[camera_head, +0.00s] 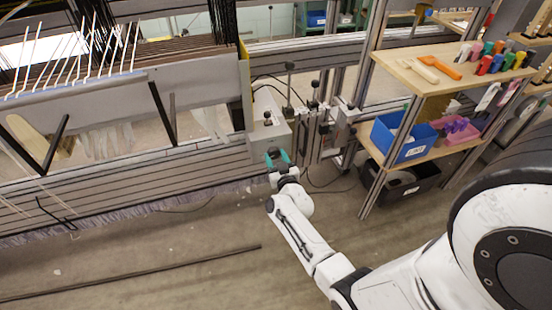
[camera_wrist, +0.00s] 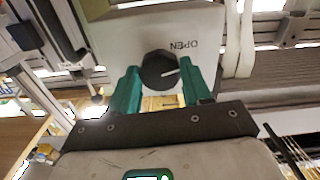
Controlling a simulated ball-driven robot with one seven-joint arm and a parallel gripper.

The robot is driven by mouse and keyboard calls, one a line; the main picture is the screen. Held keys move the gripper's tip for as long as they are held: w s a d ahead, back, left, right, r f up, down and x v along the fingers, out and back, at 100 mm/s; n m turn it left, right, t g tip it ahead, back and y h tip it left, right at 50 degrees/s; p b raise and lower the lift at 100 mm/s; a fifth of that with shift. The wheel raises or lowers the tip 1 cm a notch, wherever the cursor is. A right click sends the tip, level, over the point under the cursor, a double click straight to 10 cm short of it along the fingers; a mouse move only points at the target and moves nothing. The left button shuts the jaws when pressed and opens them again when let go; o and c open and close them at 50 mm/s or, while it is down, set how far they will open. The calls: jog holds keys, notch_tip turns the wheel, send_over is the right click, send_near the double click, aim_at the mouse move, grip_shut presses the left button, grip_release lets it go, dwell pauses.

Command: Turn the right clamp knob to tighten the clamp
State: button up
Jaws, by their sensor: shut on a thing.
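The clamp knob (camera_wrist: 160,70) is a round black dial with a white pointer line, on a pale grey clamp housing (camera_wrist: 205,25) marked "OPEN" in the wrist view. The lettering appears upside down there. My gripper (camera_wrist: 163,85) has green fingers, one on each side of the knob, and is shut on it. In the head view my gripper (camera_head: 278,157) reaches up to the front of the white housing (camera_head: 270,128) at the right end of the loom. The knob is mostly hidden there by my fingers.
The loom frame (camera_head: 150,165) with its threads fills the left. A shelf (camera_head: 455,68) with spools stands at right, with a blue bin (camera_head: 402,137) below. A long dark rod (camera_head: 150,272) lies on the floor. Floor in front of the loom is mostly clear.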

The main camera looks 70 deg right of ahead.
jog(key=m+b, duration=0.1)
jog(key=m, duration=0.4)
jog(key=m+b, duration=0.1)
jog(key=m, duration=0.4)
jog(key=shift+m, duration=0.4)
jog(key=m, duration=0.4)
jog(key=shift+m+b, duration=0.3)
jog(key=m, duration=0.4)
jog(key=shift+m+b, duration=0.3)
jog(key=shift+b, duration=0.05)
jog(key=shift+m, duration=0.3)
jog(key=o, duration=1.1)
jog(key=shift+c, duration=0.2)
jog(key=p+v, duration=0.3)
jog(key=v, duration=0.8)
